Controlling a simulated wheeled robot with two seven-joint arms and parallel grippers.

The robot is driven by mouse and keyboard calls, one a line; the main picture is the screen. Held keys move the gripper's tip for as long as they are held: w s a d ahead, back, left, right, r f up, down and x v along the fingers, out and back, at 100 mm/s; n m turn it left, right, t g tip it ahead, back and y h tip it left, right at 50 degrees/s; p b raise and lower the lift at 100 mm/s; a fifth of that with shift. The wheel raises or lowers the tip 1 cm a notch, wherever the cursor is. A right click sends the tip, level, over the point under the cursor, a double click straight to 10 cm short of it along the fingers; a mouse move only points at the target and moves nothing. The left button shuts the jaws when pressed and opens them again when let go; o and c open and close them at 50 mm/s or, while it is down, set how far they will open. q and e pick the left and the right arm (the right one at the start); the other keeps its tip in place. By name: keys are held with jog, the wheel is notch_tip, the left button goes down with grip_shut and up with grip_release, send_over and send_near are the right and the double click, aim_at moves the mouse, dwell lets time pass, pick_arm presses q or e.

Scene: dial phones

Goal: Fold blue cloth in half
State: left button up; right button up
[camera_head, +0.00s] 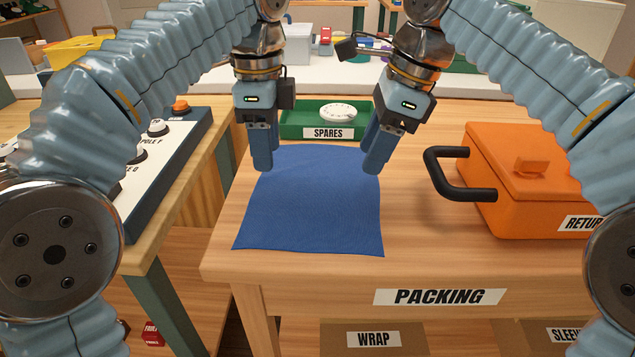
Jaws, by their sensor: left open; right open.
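The blue cloth (312,205) lies flat and spread out on the wooden packing table (440,240). Its near edge is close to the table's front edge. My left gripper (262,168) is open at the cloth's far left corner, pointing down. My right gripper (372,168) is open at the cloth's far right corner, tilted a little. The fingers hide both far corners, so I cannot tell whether they touch the cloth.
A green spares tray (292,122) holding a white dial (338,112) stands just behind the cloth. An orange lidded box (540,190) with a black handle (450,176) stands to the right. A control panel (165,165) is on the left bench. Table between cloth and box is clear.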

aim_at(270, 186)
pick_arm(q)
jog(key=shift+f, duration=2.4)
pick_arm(e)
jog(key=shift+f, duration=2.45)
pick_arm(q)
jog(key=shift+f, duration=0.15)
pick_arm(e)
jog(key=shift+f, duration=0.15)
pick_arm(q)
jog(key=shift+c, duration=0.2)
pick_arm(e)
jog(key=shift+c, duration=0.2)
pick_arm(q)
grip_shut()
pick_arm(e)
grip_shut()
